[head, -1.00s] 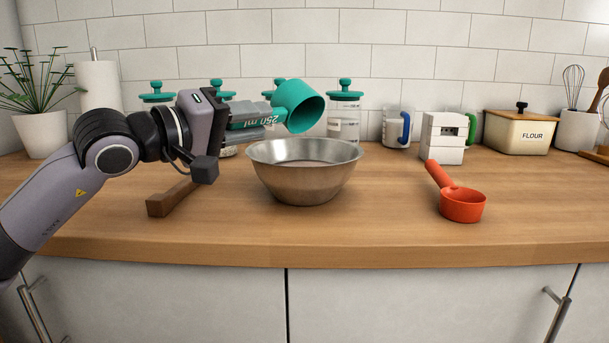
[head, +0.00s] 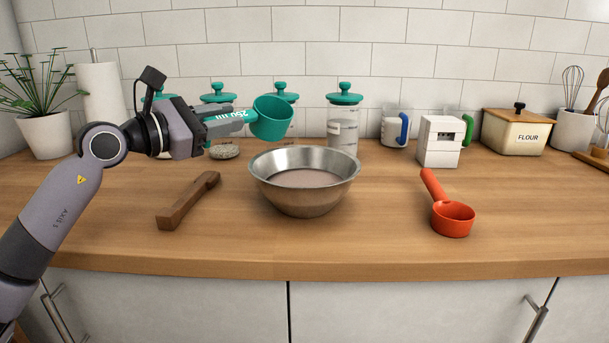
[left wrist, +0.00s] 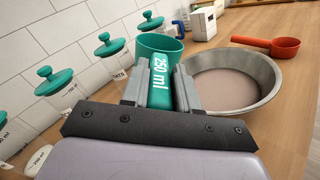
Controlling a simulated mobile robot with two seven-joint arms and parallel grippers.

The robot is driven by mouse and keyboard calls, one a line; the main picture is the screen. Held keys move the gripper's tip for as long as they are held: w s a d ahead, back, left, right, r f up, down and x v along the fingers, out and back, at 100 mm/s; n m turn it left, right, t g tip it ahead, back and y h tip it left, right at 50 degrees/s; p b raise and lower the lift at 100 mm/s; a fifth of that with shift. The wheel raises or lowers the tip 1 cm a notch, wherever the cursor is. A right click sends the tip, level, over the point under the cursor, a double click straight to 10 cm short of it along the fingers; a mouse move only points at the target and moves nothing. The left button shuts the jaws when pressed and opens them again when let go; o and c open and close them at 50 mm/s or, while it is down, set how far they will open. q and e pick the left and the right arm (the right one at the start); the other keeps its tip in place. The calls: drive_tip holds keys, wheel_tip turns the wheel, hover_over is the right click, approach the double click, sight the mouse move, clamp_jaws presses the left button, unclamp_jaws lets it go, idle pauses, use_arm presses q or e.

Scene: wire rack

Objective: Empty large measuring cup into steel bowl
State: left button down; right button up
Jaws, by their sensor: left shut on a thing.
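The large teal measuring cup (head: 272,120), with "250 ml" on its handle, is held nearly upright, just behind and above the steel bowl's back left rim. My left gripper (head: 226,122) is shut on its handle. The left wrist view shows the handle (left wrist: 160,78) between the fingers and the cup's head (left wrist: 158,44) beyond them. I cannot see into the bottom of the cup. The steel bowl (head: 304,200) stands upright on the counter with a layer of pinkish-grey contents inside; it also shows in the left wrist view (left wrist: 262,68). My right gripper is out of view.
A small orange measuring cup (head: 452,222) sits right of the bowl. A brown wooden utensil (head: 186,203) lies left of it. Glass jars with teal lids (head: 344,98) stand behind. Mugs, a flour box (head: 519,133) and a plant (head: 45,125) line the wall. The front counter is clear.

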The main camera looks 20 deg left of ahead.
use_arm(q)
drive_tip(key=shift+w+a+f+n, duration=0.25)
drive_tip(key=shift+w+a+n, duration=0.1)
drive_tip(key=shift+a+n, duration=0.3)
drive_tip(key=shift+r, duration=0.3)
wheel_tip(320, 180, up, 4)
drive_tip(key=n+p, duration=0.3)
drive_tip(key=p, duration=0.3)
drive_tip(key=shift+r+n, duration=0.15)
drive_tip(key=shift+n, duration=0.2)
drive_tip(key=shift+r+p, duration=0.15)
drive_tip(key=shift+p, duration=0.35)
drive_tip(key=shift+n, duration=0.3)
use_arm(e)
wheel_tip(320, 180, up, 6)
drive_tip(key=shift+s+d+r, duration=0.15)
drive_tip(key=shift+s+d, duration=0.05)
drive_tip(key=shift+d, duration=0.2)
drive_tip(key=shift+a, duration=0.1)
